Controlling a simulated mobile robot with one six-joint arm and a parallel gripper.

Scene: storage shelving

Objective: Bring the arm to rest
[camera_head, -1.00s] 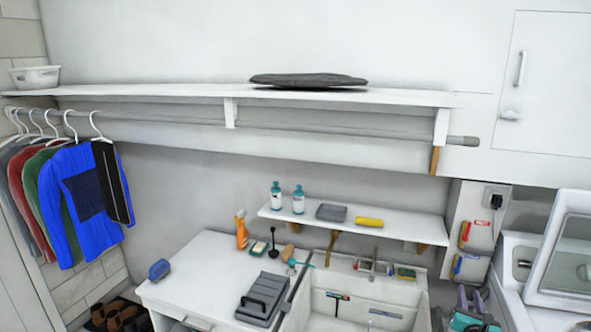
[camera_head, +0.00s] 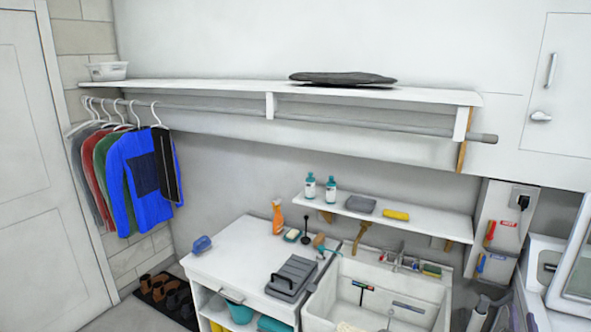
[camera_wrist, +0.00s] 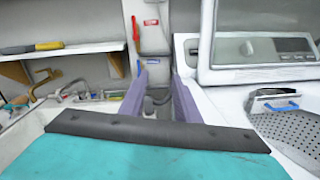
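My gripper (camera_wrist: 158,80) shows in the wrist view as two purple-grey fingers held apart, with a clear gap between them and nothing gripped. A dark bar and a teal surface fill the bottom of that view, and they look like my own gripper body. In the head view only purple-grey finger parts show at the bottom edge, to the right of the white sink (camera_head: 385,272). They are partly cut off by the frame.
A white counter (camera_head: 235,255) bears a grey case (camera_head: 291,277) and an orange spray bottle (camera_head: 277,217). Above are a small shelf (camera_head: 425,222) and a long shelf (camera_head: 200,88) with hanging clothes (camera_head: 140,180). Shoes (camera_head: 168,290) lie on the floor at left.

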